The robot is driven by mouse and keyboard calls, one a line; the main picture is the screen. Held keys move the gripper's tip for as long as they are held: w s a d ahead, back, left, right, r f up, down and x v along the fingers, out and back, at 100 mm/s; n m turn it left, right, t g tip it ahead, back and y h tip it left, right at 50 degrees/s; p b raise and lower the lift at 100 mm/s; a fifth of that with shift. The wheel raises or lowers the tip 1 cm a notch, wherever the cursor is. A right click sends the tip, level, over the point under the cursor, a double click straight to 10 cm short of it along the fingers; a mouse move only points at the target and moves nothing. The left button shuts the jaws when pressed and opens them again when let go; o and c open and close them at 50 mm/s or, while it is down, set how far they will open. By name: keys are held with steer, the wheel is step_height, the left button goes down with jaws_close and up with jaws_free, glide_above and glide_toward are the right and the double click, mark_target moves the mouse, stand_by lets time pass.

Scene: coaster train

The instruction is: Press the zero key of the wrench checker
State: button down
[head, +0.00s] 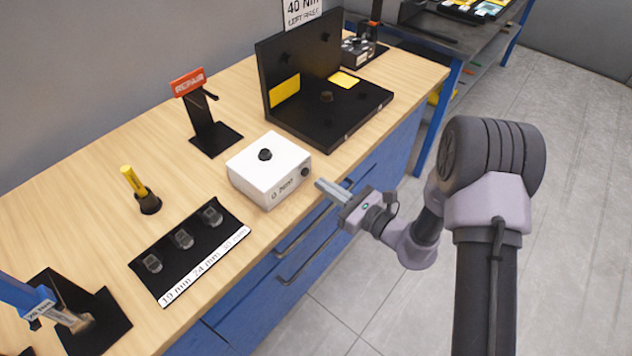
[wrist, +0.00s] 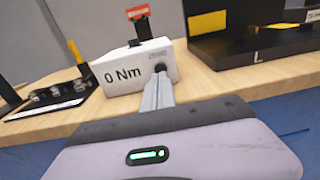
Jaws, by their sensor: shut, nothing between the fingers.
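The wrench checker (head: 268,172) is a white box on the wooden bench, with a black knob on top. In the wrist view the checker (wrist: 125,74) shows "0 Nm" on its front face. A round dark zero key (head: 305,172) sits at the right of that face; it also shows in the wrist view (wrist: 160,68), just above my fingertips. My gripper (head: 320,186) is shut and empty, its fingers pointing at the key side of the front face. In the head view a small gap shows between fingertips and box; contact cannot be told in the wrist view.
A black fixture (head: 330,125) with yellow plates stands behind right. A red-signed stand (head: 213,135) is behind the checker. The bench's front edge runs below my fingers.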

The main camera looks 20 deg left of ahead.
mark_target(307, 173)
steer(key=shift+b+x, duration=0.3)
steer(key=shift+x, duration=1.4)
